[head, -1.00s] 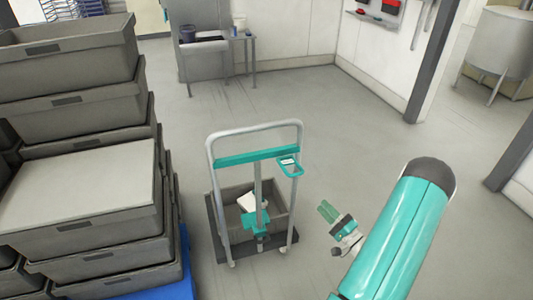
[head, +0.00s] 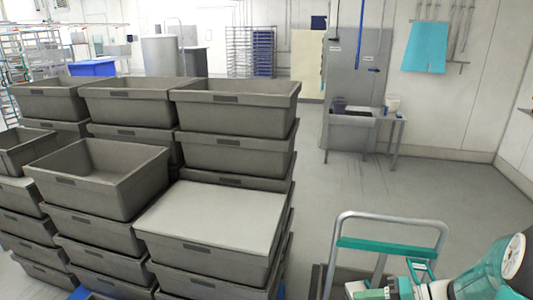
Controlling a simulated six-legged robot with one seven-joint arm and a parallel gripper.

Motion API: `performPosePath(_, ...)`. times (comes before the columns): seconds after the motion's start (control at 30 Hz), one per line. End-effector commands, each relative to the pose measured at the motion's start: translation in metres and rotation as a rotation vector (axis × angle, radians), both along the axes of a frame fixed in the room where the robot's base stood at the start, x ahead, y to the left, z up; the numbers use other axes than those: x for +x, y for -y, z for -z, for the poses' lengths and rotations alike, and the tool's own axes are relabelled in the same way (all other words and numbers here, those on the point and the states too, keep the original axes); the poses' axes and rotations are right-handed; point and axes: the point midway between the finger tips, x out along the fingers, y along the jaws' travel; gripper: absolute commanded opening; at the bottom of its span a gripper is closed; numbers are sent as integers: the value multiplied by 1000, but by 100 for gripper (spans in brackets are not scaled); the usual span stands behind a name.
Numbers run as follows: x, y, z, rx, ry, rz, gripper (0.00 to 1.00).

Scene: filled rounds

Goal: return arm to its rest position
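My arm (head: 490,277), teal and white, reaches in from the lower right corner of the head view. My gripper (head: 368,293) shows at the bottom edge, its green fingers pointing left. It is in front of the trolley in the picture and partly cut off by the frame. I cannot tell whether the fingers are apart or together. No object shows in it.
A trolley (head: 392,217) with a grey handle and teal crossbar stands at the lower right. Stacked grey crates (head: 215,150) fill the left and middle, one stack topped by a pale lid (head: 210,215). A sink (head: 352,130) stands by the back wall. Floor (head: 340,185) between is clear.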

Motion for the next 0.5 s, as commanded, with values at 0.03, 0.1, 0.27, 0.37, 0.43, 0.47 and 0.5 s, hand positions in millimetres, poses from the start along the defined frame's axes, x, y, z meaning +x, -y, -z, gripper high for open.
performPosePath(0.03, -6, -16, -9, -63, -22, -51, 34)
performPosePath(0.1, -15, -33, -18, -152, -62, -107, 34)
performPosePath(0.27, -39, -63, -35, -370, -124, -198, 34)
performPosePath(0.37, -54, -76, -45, -513, -136, -230, 34)
performPosePath(0.43, -64, -82, -53, -612, -132, -241, 34)
performPosePath(0.47, -67, -85, -56, -656, -127, -242, 34)
performPosePath(0.5, -72, -87, -62, -710, -116, -240, 34)
